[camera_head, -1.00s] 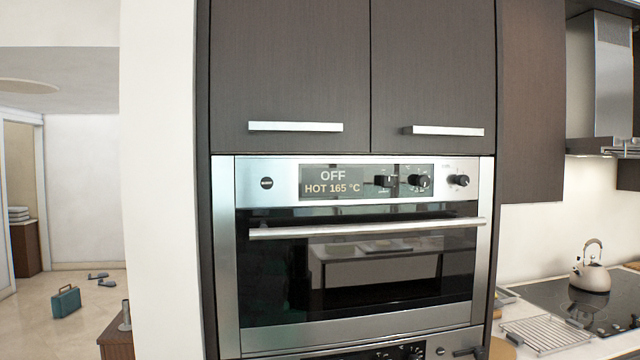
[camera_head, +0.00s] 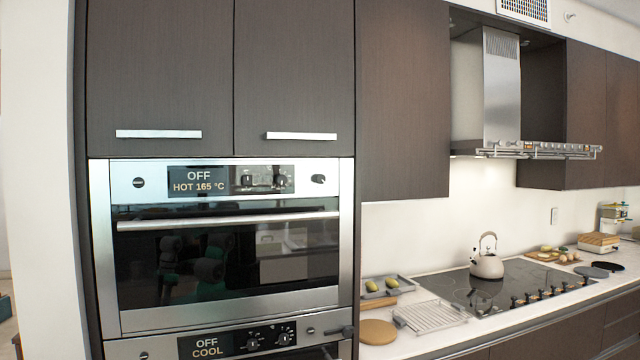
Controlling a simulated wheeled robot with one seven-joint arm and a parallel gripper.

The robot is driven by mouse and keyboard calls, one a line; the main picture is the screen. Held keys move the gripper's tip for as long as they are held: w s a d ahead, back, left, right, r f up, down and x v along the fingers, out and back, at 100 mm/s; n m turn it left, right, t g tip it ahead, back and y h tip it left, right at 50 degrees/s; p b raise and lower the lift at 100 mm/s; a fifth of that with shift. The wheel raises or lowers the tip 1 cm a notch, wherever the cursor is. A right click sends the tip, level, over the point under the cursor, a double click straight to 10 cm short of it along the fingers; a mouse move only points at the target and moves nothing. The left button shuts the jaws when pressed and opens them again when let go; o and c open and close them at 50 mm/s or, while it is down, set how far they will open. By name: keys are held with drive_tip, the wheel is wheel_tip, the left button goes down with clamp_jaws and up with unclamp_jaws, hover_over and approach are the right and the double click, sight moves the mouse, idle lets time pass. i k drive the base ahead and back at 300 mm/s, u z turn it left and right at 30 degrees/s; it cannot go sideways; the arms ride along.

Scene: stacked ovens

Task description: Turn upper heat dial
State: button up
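The upper oven (camera_head: 230,320) is built into the tall dark cabinet at left, with its door shut. Its display (camera_head: 195,181) reads "OFF" and "HOT 165 °C". Right of the text on the black panel sit two dark dials, a left one (camera_head: 248,180) and a right one (camera_head: 280,181). A third knob (camera_head: 318,179) is on the steel at the right. No label shows clearly which one is the heat dial. My gripper is not in view, and nothing touches the upper dials.
The lower oven's display (camera_head: 205,345) reads "OFF" and "COOL"; a dark piece (camera_head: 342,331) juts at its right. The counter at right holds a wire rack (camera_head: 430,316), a round board (camera_head: 377,332), and a kettle (camera_head: 487,265) on the cooktop.

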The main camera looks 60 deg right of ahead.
sight(281, 179)
drive_tip(key=k, duration=0.35)
drive_tip(key=z, duration=0.9)
